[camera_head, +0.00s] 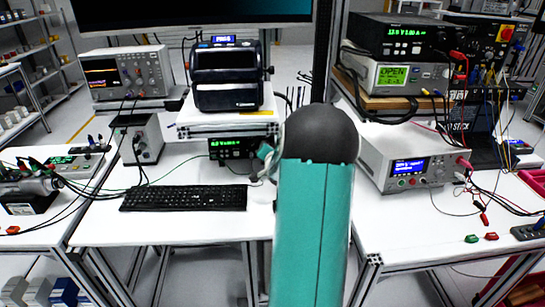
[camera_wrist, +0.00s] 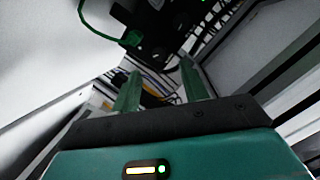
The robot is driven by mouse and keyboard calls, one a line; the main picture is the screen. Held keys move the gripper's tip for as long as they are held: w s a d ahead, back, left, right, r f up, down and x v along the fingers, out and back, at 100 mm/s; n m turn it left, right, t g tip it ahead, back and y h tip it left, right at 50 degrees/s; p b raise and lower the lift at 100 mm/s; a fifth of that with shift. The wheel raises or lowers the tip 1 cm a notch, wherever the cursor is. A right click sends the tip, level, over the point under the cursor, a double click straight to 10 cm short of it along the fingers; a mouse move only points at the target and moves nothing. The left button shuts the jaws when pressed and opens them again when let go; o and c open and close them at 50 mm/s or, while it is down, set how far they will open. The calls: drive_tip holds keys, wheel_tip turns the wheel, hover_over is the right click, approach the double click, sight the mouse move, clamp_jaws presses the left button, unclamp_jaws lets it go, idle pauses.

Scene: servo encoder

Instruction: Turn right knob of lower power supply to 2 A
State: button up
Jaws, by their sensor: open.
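A black power supply (camera_head: 232,146) with a green-lit display sits low under the white shelf, behind the keyboard; I take it as the lower one. My arm and gripper cover its right side in the head view, so its right knob is hidden there. In the wrist view a dark front (camera_wrist: 150,22) with round knob-like parts and a green plug (camera_wrist: 131,38) shows at the top, dim and tilted; I cannot tell which knob is which. My gripper (camera_wrist: 160,85) is open, with its two green fingers apart and nothing seen between them. The dark front lies beyond the fingertips, with no visible contact.
A black keyboard (camera_head: 184,197) lies on the white table in front. A label printer (camera_head: 227,77) stands on the shelf (camera_head: 225,129) above. A grey box (camera_head: 140,137) with cables stands to the left. A white instrument (camera_head: 407,160) and loose leads are on the right table.

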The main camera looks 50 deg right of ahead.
drive_tip(key=v, duration=0.7)
drive_tip(key=shift+s, duration=0.15)
